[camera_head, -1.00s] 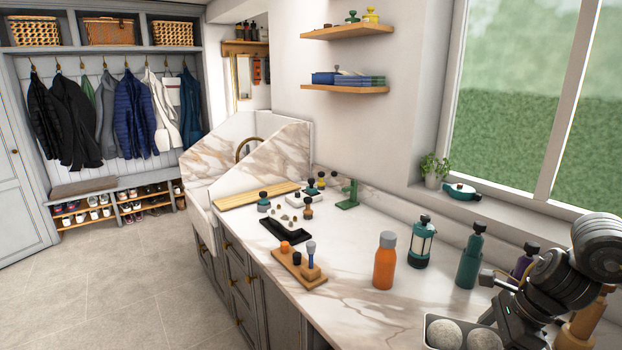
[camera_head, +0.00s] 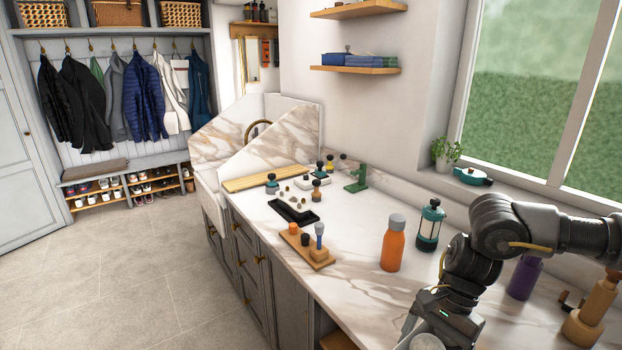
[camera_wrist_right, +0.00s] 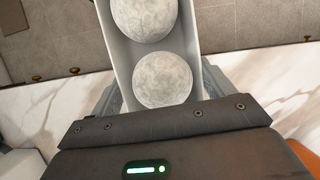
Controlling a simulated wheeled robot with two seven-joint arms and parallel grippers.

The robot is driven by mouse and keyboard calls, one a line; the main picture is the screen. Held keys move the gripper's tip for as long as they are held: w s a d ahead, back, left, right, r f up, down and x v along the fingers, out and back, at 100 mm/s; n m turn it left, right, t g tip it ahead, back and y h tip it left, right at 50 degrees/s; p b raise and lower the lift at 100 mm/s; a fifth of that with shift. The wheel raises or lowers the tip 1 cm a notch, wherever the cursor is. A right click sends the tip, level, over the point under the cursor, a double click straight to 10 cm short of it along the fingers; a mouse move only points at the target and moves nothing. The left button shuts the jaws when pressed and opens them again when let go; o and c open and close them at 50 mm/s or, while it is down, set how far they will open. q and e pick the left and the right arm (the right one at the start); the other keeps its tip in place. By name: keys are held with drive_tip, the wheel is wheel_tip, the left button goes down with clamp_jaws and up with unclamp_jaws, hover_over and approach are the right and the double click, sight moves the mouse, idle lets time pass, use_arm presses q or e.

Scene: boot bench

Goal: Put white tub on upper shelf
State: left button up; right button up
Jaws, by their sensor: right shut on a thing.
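The white tub (camera_wrist_right: 188,42) is an open, light-walled tub with two large grey-white balls (camera_wrist_right: 162,80) in it. It fills the upper middle of the right wrist view. My right gripper (camera_head: 438,322) is at the bottom right of the head view, shut on the tub. In the head view the gripper hides most of the tub, and one ball (camera_head: 426,342) shows at the bottom edge. The upper shelf (camera_head: 360,10) is a wooden board on the back wall, cut by the top edge. My left gripper is out of view.
The lower shelf (camera_head: 355,70) holds blue folded things. An orange bottle (camera_head: 392,248) and a teal lantern (camera_head: 430,226) stand on the marble counter left of my right arm. A wooden block set (camera_head: 307,250) and black tray (camera_head: 293,212) lie farther left. A plant (camera_head: 445,152) stands on the sill.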

drive_tip(key=shift+s+a+f, duration=0.15)
drive_tip(key=shift+s+f, duration=0.15)
drive_tip(key=shift+f, duration=0.05)
drive_tip(key=shift+w+d+r, duration=0.2)
drive_tip(key=shift+d, duration=0.15)
drive_tip(key=shift+r, duration=0.15)
drive_tip(key=shift+w, duration=0.15)
idle(0.8)
idle(0.9)
